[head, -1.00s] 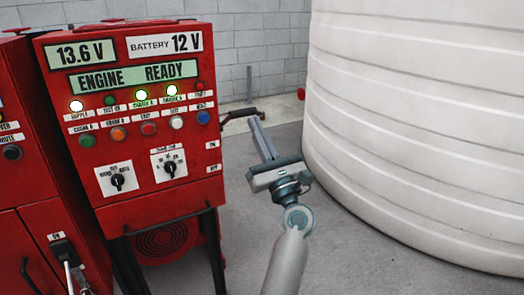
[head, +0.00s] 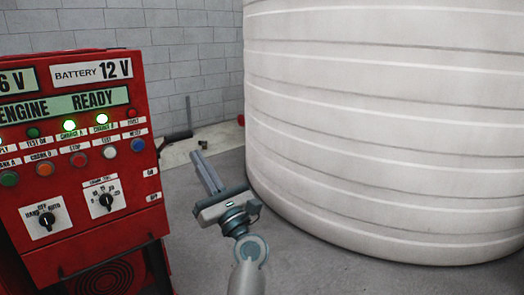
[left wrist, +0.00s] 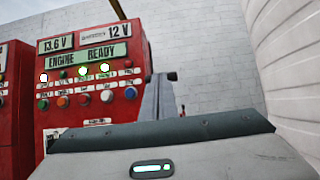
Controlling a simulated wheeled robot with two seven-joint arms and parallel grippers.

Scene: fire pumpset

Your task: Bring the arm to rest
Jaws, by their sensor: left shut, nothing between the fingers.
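My left gripper (head: 207,174) shows in the head view to the right of the red control panel, in front of the floor and clear of the panel. Its fingers are together with nothing between them and point up and away. In the left wrist view its fingers (left wrist: 159,97) stand in front of the panel's right edge. My left arm comes in from the bottom of the head view. My right gripper is in neither view.
The red control panel (head: 75,241) reads ENGINE READY and carries lamps, buttons and two rotary switches. A large white ribbed tank (head: 390,130) fills the right side. Grey floor (head: 310,265) lies open between them. A grey block wall (head: 185,60) stands behind.

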